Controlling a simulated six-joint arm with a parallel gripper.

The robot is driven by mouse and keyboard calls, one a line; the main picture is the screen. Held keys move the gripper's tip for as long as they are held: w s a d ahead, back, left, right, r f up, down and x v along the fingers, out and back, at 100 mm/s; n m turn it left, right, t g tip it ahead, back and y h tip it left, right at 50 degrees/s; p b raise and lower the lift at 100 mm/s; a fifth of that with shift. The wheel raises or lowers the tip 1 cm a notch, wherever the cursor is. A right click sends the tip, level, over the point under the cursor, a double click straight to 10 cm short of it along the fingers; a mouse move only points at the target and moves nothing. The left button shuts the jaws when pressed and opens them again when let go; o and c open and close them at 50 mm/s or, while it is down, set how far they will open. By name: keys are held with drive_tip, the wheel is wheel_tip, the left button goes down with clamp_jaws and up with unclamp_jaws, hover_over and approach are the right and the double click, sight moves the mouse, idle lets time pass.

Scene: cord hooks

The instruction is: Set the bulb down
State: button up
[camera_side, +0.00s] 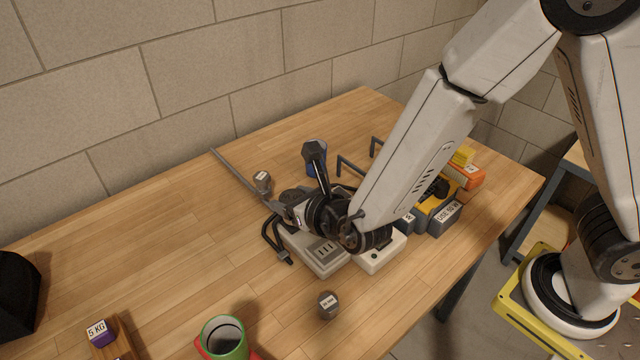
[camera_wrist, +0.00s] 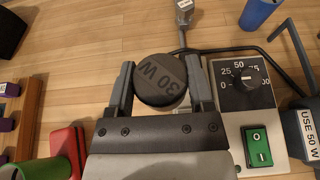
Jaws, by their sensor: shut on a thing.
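In the wrist view, my gripper (camera_wrist: 160,88) is shut on a round dark grey bulb (camera_wrist: 160,80) marked 30 W. One finger lies on each side of it, and its marked face is turned to the wrist camera. In the side view, my gripper (camera_side: 284,206) reaches down to the left, beside the box with the dial. The held bulb cannot be made out clearly there. I cannot tell whether it touches anything below. A second small dark round thing with a white label (camera_side: 328,303) stands on the table near the front edge.
The dial box (camera_wrist: 244,95) with a green switch is close to the right of my gripper. A green cup (camera_side: 224,338) is at the front. Open table (camera_side: 130,240) lies to the left.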

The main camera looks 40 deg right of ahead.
drive_tip(key=shift+a, duration=0.15)
drive_tip(key=w+a+f, duration=0.1)
drive_tip(key=w+f, duration=0.1)
drive_tip(key=w, duration=0.2)
drive_tip(key=w+a+f, duration=0.1)
drive_tip(key=w+f, duration=0.2)
drive_tip(key=w+a+f, duration=0.2)
drive_tip(key=w+f, duration=0.1)
drive_tip(key=w, duration=0.1)
drive_tip(key=shift+w+a+f, duration=0.1)
drive_tip(key=shift+w+f, duration=0.1)
drive_tip(key=shift+w, duration=0.1)
drive_tip(key=shift+w+a+f, duration=0.2)
drive_tip(key=shift+w+f, duration=0.25)
drive_tip(key=shift+f, duration=0.05)
drive_tip(key=shift+w+f, duration=0.25)
drive_tip(key=shift+f, duration=1.55)
drive_tip(key=shift+f, duration=0.1)
